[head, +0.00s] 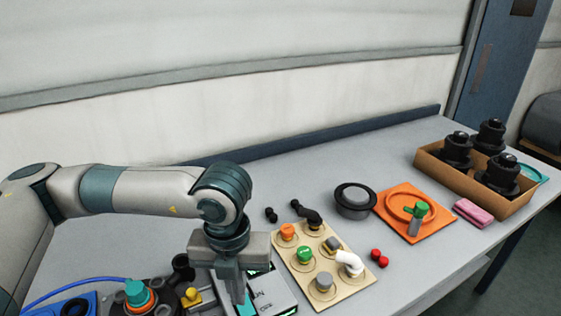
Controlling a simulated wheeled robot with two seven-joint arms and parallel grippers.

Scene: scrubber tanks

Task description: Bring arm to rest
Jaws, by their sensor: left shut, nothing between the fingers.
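My left arm comes in from the left, and its gripper (238,289) points down over the near part of the table. The left gripper is shut with nothing held. It hangs in front of a pale box with a dark and green panel (270,288), partly hiding it; I cannot tell whether they touch. Just to its right is a beige board (324,299) with orange, green, grey and white fittings. To its left is a dark unit with a teal and orange cap (139,294). My right gripper does not show.
A dark round pot (354,200), an orange mat (390,224) with a green-handled part, red knobs (379,257) and a pink sponge (473,213) lie to the right. A cardboard tray (458,186) holds dark canisters. A blue tray (60,306) is at lower left. The back of the table is mostly clear.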

